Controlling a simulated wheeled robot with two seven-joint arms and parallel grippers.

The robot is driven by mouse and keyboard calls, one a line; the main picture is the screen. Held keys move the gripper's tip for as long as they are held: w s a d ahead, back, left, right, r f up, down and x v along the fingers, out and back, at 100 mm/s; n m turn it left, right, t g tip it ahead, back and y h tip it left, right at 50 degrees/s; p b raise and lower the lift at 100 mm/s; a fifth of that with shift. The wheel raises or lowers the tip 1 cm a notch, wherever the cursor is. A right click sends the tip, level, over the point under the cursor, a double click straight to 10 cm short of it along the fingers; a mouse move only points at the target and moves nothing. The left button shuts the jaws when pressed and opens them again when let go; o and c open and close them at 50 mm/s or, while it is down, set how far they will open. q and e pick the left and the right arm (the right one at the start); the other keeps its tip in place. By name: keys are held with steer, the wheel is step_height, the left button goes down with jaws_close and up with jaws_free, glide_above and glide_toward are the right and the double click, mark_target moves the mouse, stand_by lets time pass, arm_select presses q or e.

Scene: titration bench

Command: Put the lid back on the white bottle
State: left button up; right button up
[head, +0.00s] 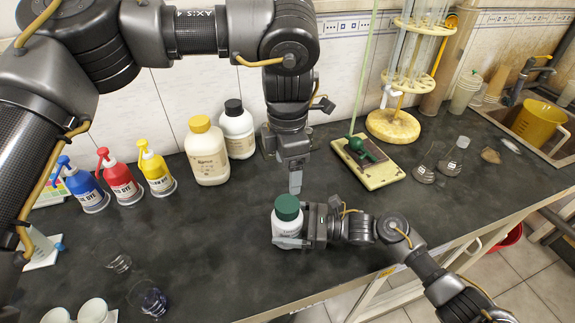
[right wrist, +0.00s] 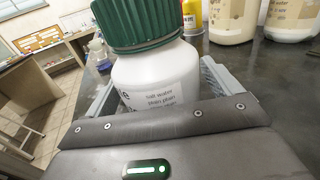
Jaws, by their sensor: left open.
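The white bottle (head: 287,229) stands near the front of the dark bench. Its green lid (head: 287,207) sits on top of the neck; I cannot tell whether it is screwed tight. In the right wrist view the bottle (right wrist: 155,85) shows a printed label, with the ribbed green lid (right wrist: 145,25) above. My right gripper (head: 290,240) comes in from the right and is shut around the bottle's body, one finger on each side. My left gripper (head: 295,188) points down just above and behind the lid, open, with nothing visible between its fingers.
Two large bottles, yellow-capped (head: 207,152) and black-capped (head: 237,130), stand behind to the left. Blue, red and yellow dye bottles (head: 120,180) are farther left. Glass beakers (head: 150,298) sit front left.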

steer(key=shift+o, duration=0.6)
arm_select(q)
steer(key=shift+f, duration=0.1)
arm_select(e)
steer(key=shift+d+f, duration=0.1)
steer(key=shift+d, duration=0.2)
arm_select(q)
steer(key=b, duration=0.4)
glide_above(288, 203)
step_height(288, 203, down, 4)
steer(key=shift+f, duration=0.15)
arm_select(e)
steer(key=d, duration=0.6)
steer(key=s+d, duration=0.1)
steer(key=d, duration=0.2)
steer(key=shift+s+d, duration=0.1)
steer(key=shift+d, duration=0.15)
arm_select(q)
steer(key=shift+b, duration=0.3)
arm_select(e)
steer(key=shift+d, duration=0.3)
steer(key=shift+r, duration=0.2)
